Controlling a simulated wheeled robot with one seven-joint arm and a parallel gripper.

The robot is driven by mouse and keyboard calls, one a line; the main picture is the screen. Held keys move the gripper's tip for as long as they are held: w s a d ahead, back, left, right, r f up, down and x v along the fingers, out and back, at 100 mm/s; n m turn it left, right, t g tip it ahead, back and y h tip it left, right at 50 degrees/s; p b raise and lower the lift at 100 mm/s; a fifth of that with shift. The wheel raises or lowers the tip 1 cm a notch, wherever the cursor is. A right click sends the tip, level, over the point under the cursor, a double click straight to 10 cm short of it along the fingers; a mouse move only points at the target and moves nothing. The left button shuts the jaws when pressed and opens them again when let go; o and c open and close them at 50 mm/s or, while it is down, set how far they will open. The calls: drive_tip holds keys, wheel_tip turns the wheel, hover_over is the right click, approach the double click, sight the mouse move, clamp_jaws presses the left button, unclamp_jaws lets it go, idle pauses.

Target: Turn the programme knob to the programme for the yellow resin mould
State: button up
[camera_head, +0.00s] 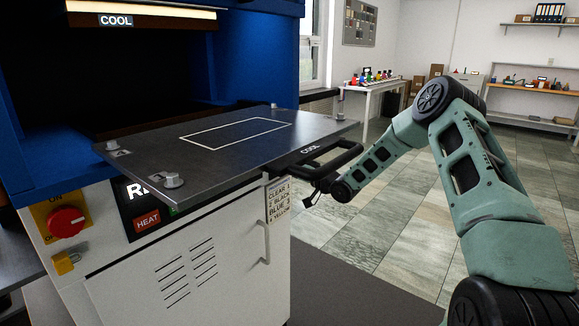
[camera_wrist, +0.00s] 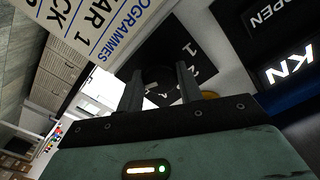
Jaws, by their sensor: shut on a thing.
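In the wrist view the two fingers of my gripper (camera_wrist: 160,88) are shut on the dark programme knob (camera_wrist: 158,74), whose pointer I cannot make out. The knob sits on a black dial plate (camera_wrist: 187,66) with white numbers; a 1 is clear and others are partly hidden by a finger. A programme card (camera_wrist: 85,30) shows beside it, cut off. In the head view the card (camera_head: 278,199) has small lines reading about CLEAR 1, BLACK 2, BLUE 3, and a last line that looks like YELLOW 4. There the knob is hidden, with my gripper mostly behind the plate handle.
The press plate (camera_head: 215,140) sticks out with its black handle (camera_head: 325,165) close to my wrist. A red rotary switch (camera_head: 66,222), a HEAT button (camera_head: 147,220) and a partly hidden display are on the front. Open tiled floor (camera_head: 370,225) lies to the right.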

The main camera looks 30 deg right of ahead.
drive_tip(key=shift+m, duration=0.6)
drive_tip(key=shift+p, duration=0.3)
drive_tip(key=o, duration=1)
drive_tip(key=shift+s, duration=0.1)
drive_tip(key=b+v, duration=0.1)
drive_tip(key=v, duration=1.6)
drive_tip(key=shift+b, duration=0.3)
drive_tip(key=shift+s+d, duration=0.1)
